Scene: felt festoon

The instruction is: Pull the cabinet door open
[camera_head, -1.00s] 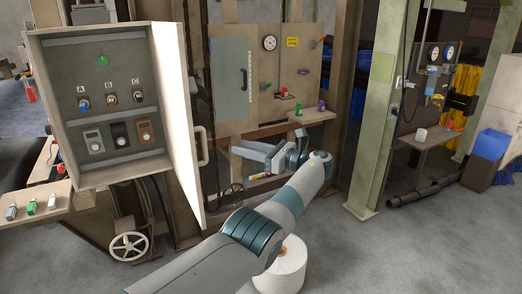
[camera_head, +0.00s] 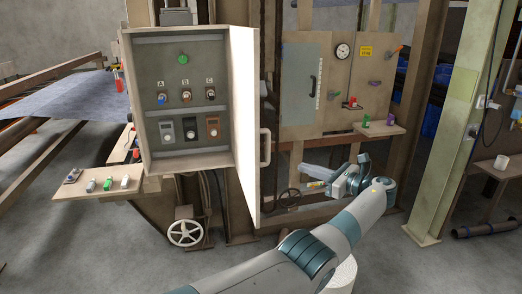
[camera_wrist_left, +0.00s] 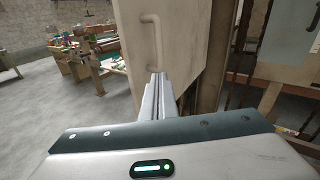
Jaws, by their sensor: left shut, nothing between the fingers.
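The cabinet (camera_head: 150,110) stands left of centre in the head view, its front uncovered. Its pale door (camera_head: 245,120) stands swung open on the right side, seen at a steep angle. The door handle (camera_head: 265,147) is a bar on the door's right-hand face; it also shows in the left wrist view (camera_wrist_left: 151,32). My left gripper (camera_head: 306,171) is shut and empty, to the right of and slightly below the handle in the head view. In the left wrist view its closed fingers (camera_wrist_left: 158,82) point toward the door face, below the handle. The right gripper is not in view.
Inside the cabinet are a green button (camera_head: 183,59), knobs A, B, C and several switches. A handwheel (camera_head: 185,232) is below. A back panel (camera_head: 365,100) and green post (camera_head: 450,130) stand at right.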

